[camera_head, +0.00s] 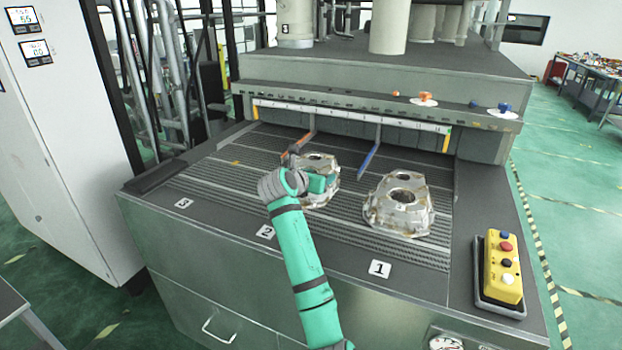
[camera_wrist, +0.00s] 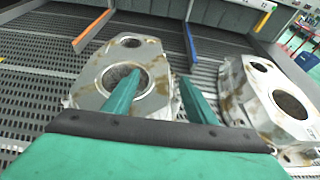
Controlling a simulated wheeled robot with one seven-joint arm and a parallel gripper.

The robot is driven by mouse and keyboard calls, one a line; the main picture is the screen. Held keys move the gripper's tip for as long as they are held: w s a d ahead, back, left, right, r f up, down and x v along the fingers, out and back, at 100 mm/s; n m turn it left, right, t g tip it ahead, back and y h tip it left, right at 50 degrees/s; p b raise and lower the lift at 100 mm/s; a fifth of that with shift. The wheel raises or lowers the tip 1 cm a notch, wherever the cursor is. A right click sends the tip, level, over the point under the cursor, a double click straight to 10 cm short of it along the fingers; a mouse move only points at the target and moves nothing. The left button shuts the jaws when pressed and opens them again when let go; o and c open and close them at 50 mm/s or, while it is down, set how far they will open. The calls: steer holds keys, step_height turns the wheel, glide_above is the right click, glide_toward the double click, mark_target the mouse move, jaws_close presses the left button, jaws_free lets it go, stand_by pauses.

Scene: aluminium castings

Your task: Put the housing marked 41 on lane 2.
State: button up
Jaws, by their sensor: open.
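One aluminium housing (camera_head: 325,165) stands on the ribbed belt in the middle lane, the one behind the number 2 plate (camera_head: 265,231). It also shows in the wrist view (camera_wrist: 95,72). A second housing (camera_head: 400,205) stands to its right, behind the number 1 plate (camera_head: 380,269); it shows at the right in the wrist view (camera_wrist: 262,98). No marking 41 is legible on either. My gripper (camera_head: 318,184) is at the lane 2 housing, partly hiding it. In the wrist view its two green fingers (camera_wrist: 160,92) are apart, with the left one over the housing's large bore and the right one beside its right edge.
An orange divider (camera_head: 300,142) and a blue divider (camera_head: 369,158) stand at the back between lanes. Lane 3, behind its plate (camera_head: 184,203), is empty. A yellow button box (camera_head: 502,268) sits at the right edge. The machine's opening (camera_head: 350,120) is behind the belt.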

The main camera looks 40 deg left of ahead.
steer(key=v, duration=1)
steer(key=shift+s+d, duration=0.15)
steer(key=shift+s, duration=0.05)
steer(key=shift+w+d+r, duration=0.1)
steer(key=shift+w, duration=0.05)
